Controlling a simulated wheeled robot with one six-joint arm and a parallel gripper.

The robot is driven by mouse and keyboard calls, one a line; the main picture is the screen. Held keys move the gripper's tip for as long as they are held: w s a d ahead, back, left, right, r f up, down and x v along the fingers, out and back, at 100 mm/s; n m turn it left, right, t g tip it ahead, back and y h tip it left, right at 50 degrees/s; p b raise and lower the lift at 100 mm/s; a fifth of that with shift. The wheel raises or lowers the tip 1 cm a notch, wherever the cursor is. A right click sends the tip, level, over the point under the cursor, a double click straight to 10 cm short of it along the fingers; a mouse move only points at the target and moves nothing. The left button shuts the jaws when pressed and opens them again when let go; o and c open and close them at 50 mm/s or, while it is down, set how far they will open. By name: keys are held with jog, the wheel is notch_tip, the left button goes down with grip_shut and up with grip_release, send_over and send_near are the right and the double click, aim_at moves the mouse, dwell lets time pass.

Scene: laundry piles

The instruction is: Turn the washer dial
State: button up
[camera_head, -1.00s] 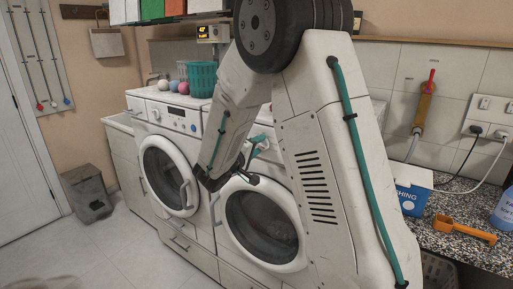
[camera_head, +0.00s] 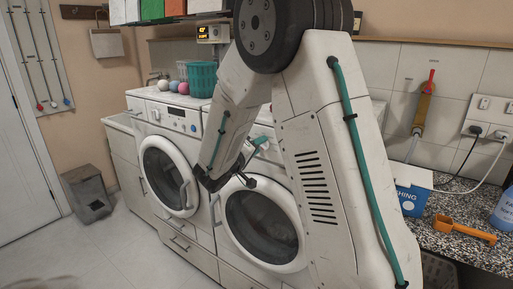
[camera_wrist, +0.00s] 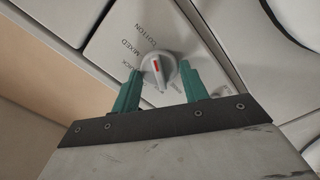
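The washer dial (camera_wrist: 165,74) is a round grey knob with a red mark, on a white panel in the wrist view. COTTON and MIXED are printed beside it, and a third label is partly hidden. My gripper (camera_wrist: 161,68) has its two teal fingers on either side of the dial, apart and open; I cannot tell whether they touch it. In the head view my gripper (camera_head: 260,146) is at the upper front of the right washer (camera_head: 300,200). My arm hides much of that washer's panel, and the dial cannot be made out there.
A second washer (camera_head: 170,120) stands to the left, with a teal basket (camera_head: 202,78) and several balls on top. A speckled counter (camera_head: 450,215) at right holds an orange scoop (camera_head: 465,230) and a blue-white box (camera_head: 410,195). The floor at left is mostly clear around a grey bin (camera_head: 88,195).

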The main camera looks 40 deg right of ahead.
jog(key=shift+o, duration=1.4)
jog(key=v, duration=0.7)
jog(key=shift+s+a, duration=0.15)
jog(key=shift+a, duration=0.2)
